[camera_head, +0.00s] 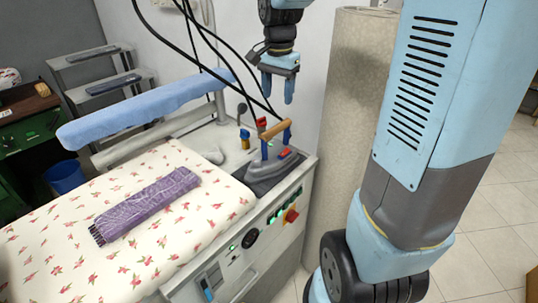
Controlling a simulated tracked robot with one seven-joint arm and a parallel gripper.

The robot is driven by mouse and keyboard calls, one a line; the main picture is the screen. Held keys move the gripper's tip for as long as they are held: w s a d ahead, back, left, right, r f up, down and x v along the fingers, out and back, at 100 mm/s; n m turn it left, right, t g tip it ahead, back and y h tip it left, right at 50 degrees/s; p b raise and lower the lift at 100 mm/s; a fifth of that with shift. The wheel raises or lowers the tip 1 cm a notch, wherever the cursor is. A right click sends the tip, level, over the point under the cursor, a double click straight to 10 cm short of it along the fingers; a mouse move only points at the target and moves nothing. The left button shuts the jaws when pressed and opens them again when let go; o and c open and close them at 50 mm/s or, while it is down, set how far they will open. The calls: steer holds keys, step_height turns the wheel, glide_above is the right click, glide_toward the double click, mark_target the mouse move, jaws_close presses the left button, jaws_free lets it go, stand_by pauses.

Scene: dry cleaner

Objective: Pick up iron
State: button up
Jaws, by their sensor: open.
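The iron (268,170) stands on the right end of the ironing station, close to its front panel. It has a grey body, a blue bracket and a tan wooden handle (274,129) on top. Red parts show on it. My gripper (278,92) points down above the iron and a little behind or over the handle; exact depth is hard to tell. It is open and empty, with a clear gap between it and the handle.
A floral-covered board (120,250) carries a folded purple cloth (148,205). A blue padded sleeve arm (150,107) and black hanging cables (205,48) are left of my gripper. A beige column (352,100) stands close at the right. Shelves and a blue bin (66,176) are farther left.

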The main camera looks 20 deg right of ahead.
mark_target(272, 128)
steer(key=shift+m+g, duration=0.5)
steer(key=shift+m, duration=0.4)
steer(key=w+f, duration=0.1)
steer(key=f, duration=0.4)
steer(key=w+f, duration=0.1)
steer(key=f, duration=0.5)
steer(key=w+f, duration=0.2)
steer(key=f, duration=0.4)
steer(key=shift+a, duration=0.15)
steer(key=shift+c, duration=0.3)
jaws_close()
steer(key=shift+w+r, duration=0.1)
steer(key=shift+r, duration=0.05)
